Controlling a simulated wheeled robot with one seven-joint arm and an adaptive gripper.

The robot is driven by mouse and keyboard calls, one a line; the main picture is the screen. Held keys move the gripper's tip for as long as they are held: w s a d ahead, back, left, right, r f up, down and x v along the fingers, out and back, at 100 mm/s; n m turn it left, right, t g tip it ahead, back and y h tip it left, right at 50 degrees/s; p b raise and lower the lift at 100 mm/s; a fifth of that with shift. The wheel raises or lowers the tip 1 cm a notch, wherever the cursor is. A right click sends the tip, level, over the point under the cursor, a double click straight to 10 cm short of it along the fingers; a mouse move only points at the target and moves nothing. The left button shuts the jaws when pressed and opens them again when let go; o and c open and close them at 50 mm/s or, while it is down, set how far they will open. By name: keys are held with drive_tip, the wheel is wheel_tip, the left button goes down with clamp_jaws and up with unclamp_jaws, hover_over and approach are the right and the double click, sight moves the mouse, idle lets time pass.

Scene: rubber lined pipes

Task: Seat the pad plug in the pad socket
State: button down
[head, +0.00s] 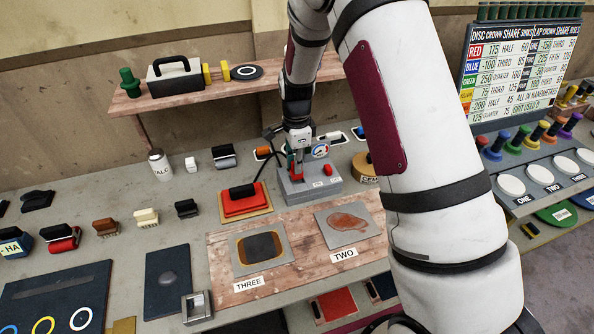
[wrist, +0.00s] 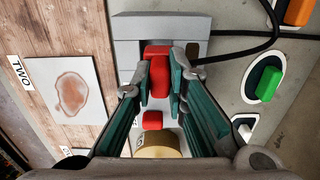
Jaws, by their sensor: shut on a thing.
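My gripper (wrist: 160,80) is shut on a red block-shaped piece (wrist: 157,72) at the grey gauge unit (wrist: 160,22). In the head view my gripper (head: 297,152) is over the gauge unit (head: 312,188), partly hiding the red piece. I cannot tell whether the red piece is a plug or a part of that unit. A green piece (wrist: 267,84) sits in a black-and-white oval fitting in the wrist view, right of my gripper. An orange piece (wrist: 298,10) shows at the top right corner. I cannot tell which are the pad plug and pad socket.
A black cable (wrist: 240,50) runs beside the gauge unit. A red button (wrist: 152,120) and a brass cylinder (wrist: 158,145) are near my fingers. A red pad with black handle (head: 244,203) lies left of the unit. Wooden board (head: 300,222) with two plates is in front.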

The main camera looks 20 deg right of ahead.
drive_tip(key=shift+s+f+p, duration=0.2)
drive_tip(key=shift+f+p, duration=0.1)
drive_tip(key=shift+f, duration=1.15)
drive_tip(key=shift+f, duration=0.1)
drive_tip(key=c, duration=1.6)
unclamp_jaws()
drive_tip(key=shift+f, duration=0.1)
